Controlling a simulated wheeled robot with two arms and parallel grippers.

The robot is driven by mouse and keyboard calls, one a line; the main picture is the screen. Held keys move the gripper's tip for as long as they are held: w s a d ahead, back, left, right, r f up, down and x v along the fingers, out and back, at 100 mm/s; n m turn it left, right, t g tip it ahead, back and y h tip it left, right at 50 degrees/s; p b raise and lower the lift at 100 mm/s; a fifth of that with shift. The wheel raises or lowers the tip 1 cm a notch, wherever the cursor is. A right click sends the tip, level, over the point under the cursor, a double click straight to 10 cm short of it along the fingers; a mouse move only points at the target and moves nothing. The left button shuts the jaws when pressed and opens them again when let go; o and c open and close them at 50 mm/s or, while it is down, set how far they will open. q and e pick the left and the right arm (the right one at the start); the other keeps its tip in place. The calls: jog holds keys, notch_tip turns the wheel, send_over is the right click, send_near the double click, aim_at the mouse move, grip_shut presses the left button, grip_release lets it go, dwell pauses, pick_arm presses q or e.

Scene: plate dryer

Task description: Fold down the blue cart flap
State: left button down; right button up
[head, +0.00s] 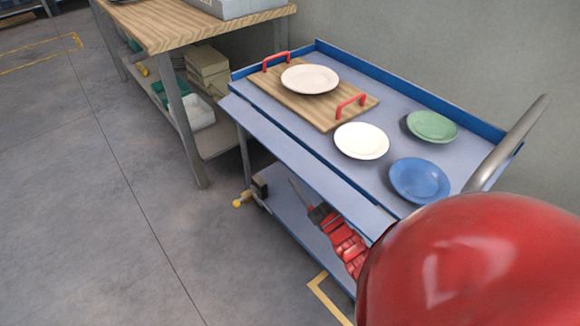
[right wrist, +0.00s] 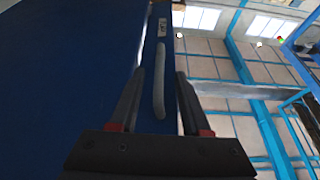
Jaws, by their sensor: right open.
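The blue cart (head: 345,75) stands against the wall. A long blue flap (head: 300,150) runs along its near side, level or nearly level with the top, with a dark gap between them. In the right wrist view, a pale grey bar handle (right wrist: 159,85) sits on a narrow blue panel, which looks like the flap's edge. My right gripper (right wrist: 161,75) is open, with one finger on each side of the handle. I cannot tell if the fingers touch it. My right gripper is hidden in the head view, and my left gripper is in neither view.
On the cart top are a wooden tray (head: 331,116) with red handles and a pinkish plate (head: 310,78), plus white (head: 361,141), green (head: 432,126) and blue (head: 419,180) plates. Red items (head: 343,240) lie on the lower shelf. A wooden table (head: 190,22) stands left; the floor in front is clear.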

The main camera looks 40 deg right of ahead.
aim_at(290, 166)
jog(key=x, duration=0.5)
jog(key=shift+w+r, duration=0.15)
jog(key=shift+w, duration=0.25)
grip_shut()
dwell(1.0)
